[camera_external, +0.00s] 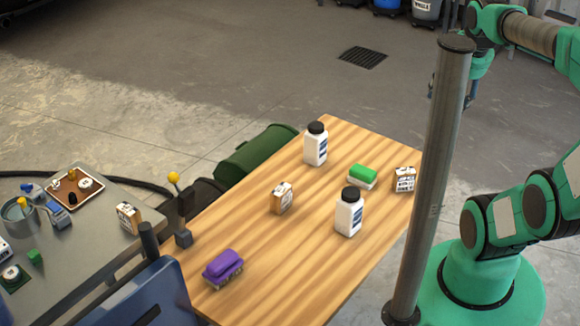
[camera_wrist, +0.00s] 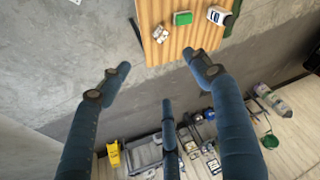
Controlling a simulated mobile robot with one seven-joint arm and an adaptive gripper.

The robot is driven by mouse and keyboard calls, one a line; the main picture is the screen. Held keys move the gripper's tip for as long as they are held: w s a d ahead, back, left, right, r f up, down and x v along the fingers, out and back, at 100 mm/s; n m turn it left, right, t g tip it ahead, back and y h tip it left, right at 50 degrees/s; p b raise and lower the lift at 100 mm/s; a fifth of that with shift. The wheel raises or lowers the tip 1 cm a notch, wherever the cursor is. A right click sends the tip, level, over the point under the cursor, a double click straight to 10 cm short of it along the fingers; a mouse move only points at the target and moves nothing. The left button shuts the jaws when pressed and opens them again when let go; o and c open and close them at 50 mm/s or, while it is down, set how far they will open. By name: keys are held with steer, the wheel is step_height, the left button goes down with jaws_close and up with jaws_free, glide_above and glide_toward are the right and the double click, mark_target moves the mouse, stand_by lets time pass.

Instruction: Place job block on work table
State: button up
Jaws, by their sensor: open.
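The wooden work table (camera_external: 318,235) stands in the middle of the external view. A tan and white printed block (camera_external: 281,197) is on its middle, and a white block with black print (camera_external: 404,178) is near its right edge. A similar tan block (camera_external: 128,217) stands on the grey bench at left. I cannot tell which is the job block. My gripper (camera_wrist: 155,78) is open and empty, its blue fingers spread. In the external view it is high at the upper right, partly behind a pole. The wrist view shows the table end (camera_wrist: 171,50) and the white block (camera_wrist: 160,33).
The table also holds two white bottles (camera_external: 315,145) (camera_external: 349,212), a green sponge (camera_external: 362,177) and a purple brush (camera_external: 222,268). The grey bench (camera_external: 75,250) carries a tray (camera_external: 77,188) and small parts. A grey pole (camera_external: 430,190) stands before the table's right side.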

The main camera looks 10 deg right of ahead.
steer(key=s, duration=0.1)
steer(key=s+n, duration=0.1)
steer(key=s, duration=0.1)
steer(key=shift+s+r+n+t, duration=0.25)
steer(key=shift+r+n+t, duration=0.05)
steer(key=shift+r+n, duration=0.1)
